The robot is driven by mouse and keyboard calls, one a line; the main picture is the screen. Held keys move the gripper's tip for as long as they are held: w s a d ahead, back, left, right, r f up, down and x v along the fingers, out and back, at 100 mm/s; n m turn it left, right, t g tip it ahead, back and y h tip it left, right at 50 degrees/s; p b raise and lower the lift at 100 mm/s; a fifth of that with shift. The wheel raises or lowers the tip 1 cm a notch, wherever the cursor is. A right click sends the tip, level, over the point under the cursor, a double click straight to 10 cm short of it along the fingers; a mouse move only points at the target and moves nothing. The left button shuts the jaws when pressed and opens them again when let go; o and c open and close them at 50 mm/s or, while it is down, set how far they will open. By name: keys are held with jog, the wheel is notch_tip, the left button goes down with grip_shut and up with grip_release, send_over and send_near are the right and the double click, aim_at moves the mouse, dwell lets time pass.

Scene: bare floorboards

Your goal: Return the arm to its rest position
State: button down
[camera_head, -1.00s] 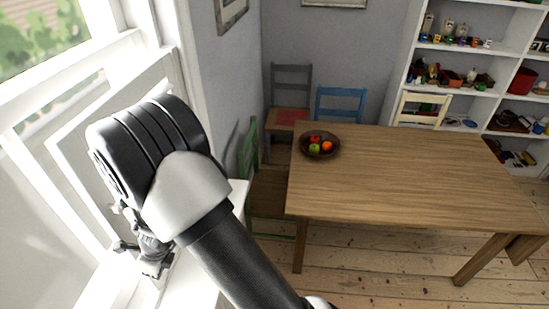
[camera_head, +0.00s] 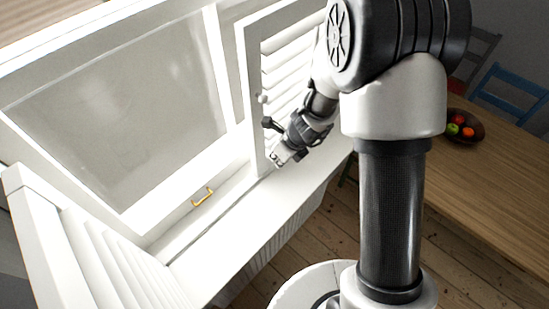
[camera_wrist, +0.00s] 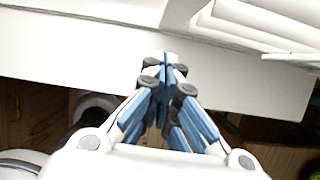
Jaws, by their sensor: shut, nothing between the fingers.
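My arm rises through the right half of the head view, with its dark elbow near the top edge. My gripper (camera_head: 279,158) hangs from the wrist, left of the elbow, over the white window sill (camera_head: 225,225) and in front of a white louvred shutter (camera_head: 252,95). In the wrist view my gripper (camera_wrist: 168,60) has its fingertips together, with nothing between them. The fingertips appear over the white sill (camera_wrist: 60,62). I cannot tell how far above it they are.
A white window frame with a brass handle (camera_head: 203,196) stands at the left. Another louvred shutter (camera_head: 120,265) is at lower left. A wooden table (camera_head: 490,180) with a fruit bowl (camera_head: 463,127) and a blue chair (camera_head: 510,95) lie right of my arm. Floorboards show below.

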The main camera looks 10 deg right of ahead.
jog(key=s+a+r+n+y+b, duration=0.1)
jog(key=s+r+n+b, duration=0.75)
jog(key=r+n, duration=0.4)
jog(key=s+d+f+n+h+b, duration=0.1)
jog(key=s+d+n+b, duration=0.3)
jog(key=s+n, duration=0.4)
jog(key=s+d+f+n+t+h+b, duration=0.1)
jog(key=s+d+n+h+b, duration=0.1)
jog(key=s+d+n+b, duration=0.2)
jog(key=s+n, duration=0.3)
jog(key=s, duration=0.2)
jog(key=shift+d+f+n+h, duration=0.3)
jog(key=shift+f+n+h, duration=0.05)
jog(key=shift+f+h, duration=0.05)
